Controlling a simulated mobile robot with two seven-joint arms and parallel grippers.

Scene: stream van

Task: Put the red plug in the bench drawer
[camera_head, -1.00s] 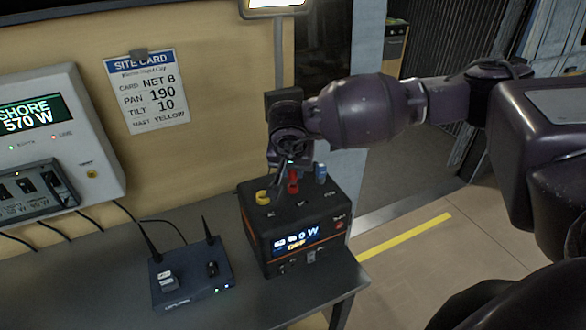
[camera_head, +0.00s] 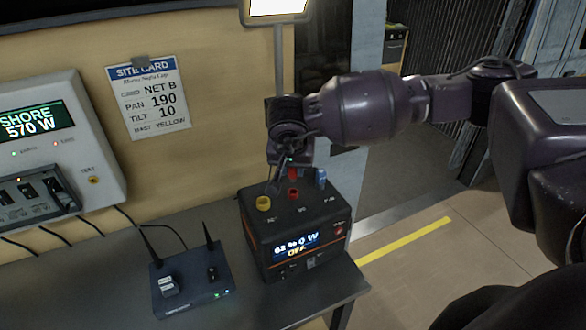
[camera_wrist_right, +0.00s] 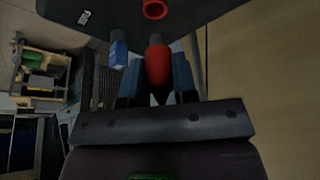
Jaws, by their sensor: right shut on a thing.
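My right gripper (camera_head: 284,177) is shut on the red plug (camera_wrist_right: 157,64), which sits between its fingers in the right wrist view. In the head view the gripper hides most of the plug; a bit of red shows above the black power unit (camera_head: 294,226). The red socket (camera_head: 293,194) on the unit's top shows as an open ring in the right wrist view (camera_wrist_right: 155,9), apart from the plug. The bench drawer cannot be seen. My left gripper is not in view.
A blue plug (camera_head: 320,177) and a yellow plug or socket (camera_head: 263,203) flank the red socket. A router (camera_head: 192,282) with two antennas stands left of the unit on the grey bench (camera_head: 95,290). A shore power panel (camera_head: 55,140) hangs on the wall.

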